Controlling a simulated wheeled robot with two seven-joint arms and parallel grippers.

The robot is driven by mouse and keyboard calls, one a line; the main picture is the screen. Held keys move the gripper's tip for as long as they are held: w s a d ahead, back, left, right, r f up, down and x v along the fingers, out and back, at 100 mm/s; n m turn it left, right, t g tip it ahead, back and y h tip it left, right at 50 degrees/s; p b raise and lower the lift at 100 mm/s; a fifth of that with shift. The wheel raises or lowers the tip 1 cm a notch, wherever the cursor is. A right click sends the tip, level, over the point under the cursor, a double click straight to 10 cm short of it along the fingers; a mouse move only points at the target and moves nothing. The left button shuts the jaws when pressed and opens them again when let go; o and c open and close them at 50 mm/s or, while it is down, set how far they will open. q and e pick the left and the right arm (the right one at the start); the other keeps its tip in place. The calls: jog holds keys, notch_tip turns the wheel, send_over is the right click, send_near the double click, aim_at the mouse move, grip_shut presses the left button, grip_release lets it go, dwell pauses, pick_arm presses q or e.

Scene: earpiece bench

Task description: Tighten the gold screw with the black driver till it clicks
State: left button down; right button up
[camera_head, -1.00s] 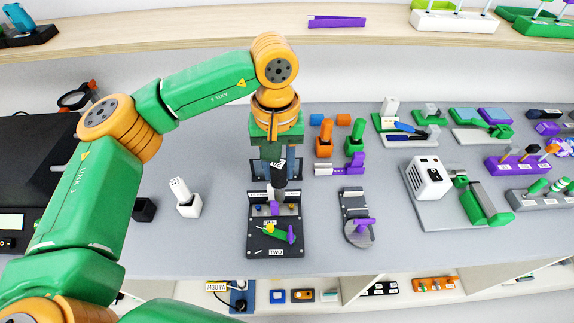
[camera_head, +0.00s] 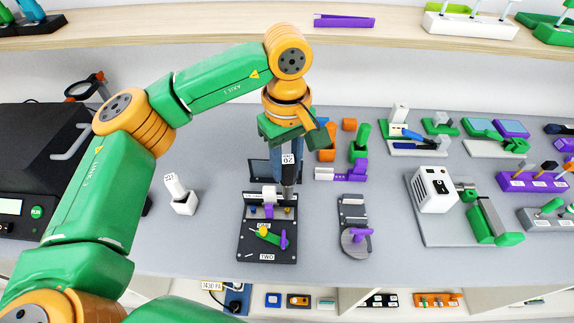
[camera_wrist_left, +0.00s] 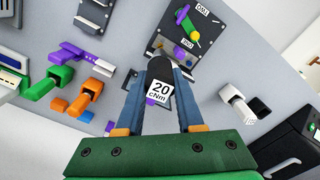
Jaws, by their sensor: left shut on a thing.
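My left gripper (camera_head: 288,165) points down and is shut on the black driver (camera_head: 288,183), which bears a white label. In the left wrist view the driver (camera_wrist_left: 161,70) sits between the blue-grey fingers, and its label reads 20 cNm. The driver hangs upright over the right back part of the black fixture plate (camera_head: 250,247). A small gold screw (camera_head: 288,210) shows just below the driver's lower end; I cannot tell if the tip touches it. A blue screw (camera_head: 253,210) is at the left, with a purple part (camera_head: 268,210) between. My right gripper is not in view.
A yellow-green and purple lever sits on the plate's front half. A white labelled block (camera_head: 183,205) stands to the left. Orange and green pieces stand behind. The bench (camera_head: 210,240) left of the plate is bare.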

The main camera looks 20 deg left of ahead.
aim_at(286, 186)
pick_arm(q)
jog(key=n, duration=0.4)
jog(key=shift+f+b, duration=0.1)
jog(key=shift+b, duration=0.2)
jog(key=n, duration=0.4)
jog(key=shift+s+a+b, duration=0.15)
jog(key=shift+b, duration=0.2)
notch_tip(286, 186, down, 5)
jog(key=b, duration=0.3)
jog(key=shift+r+b, duration=0.2)
jog(key=shift+b, duration=0.2)
jog(key=shift+f+b, duration=0.4)
jog(key=shift+f, duration=0.05)
jog(key=shift+f+b, duration=0.6)
jog(key=shift+f, duration=0.05)
jog(key=shift+r, duration=0.15)
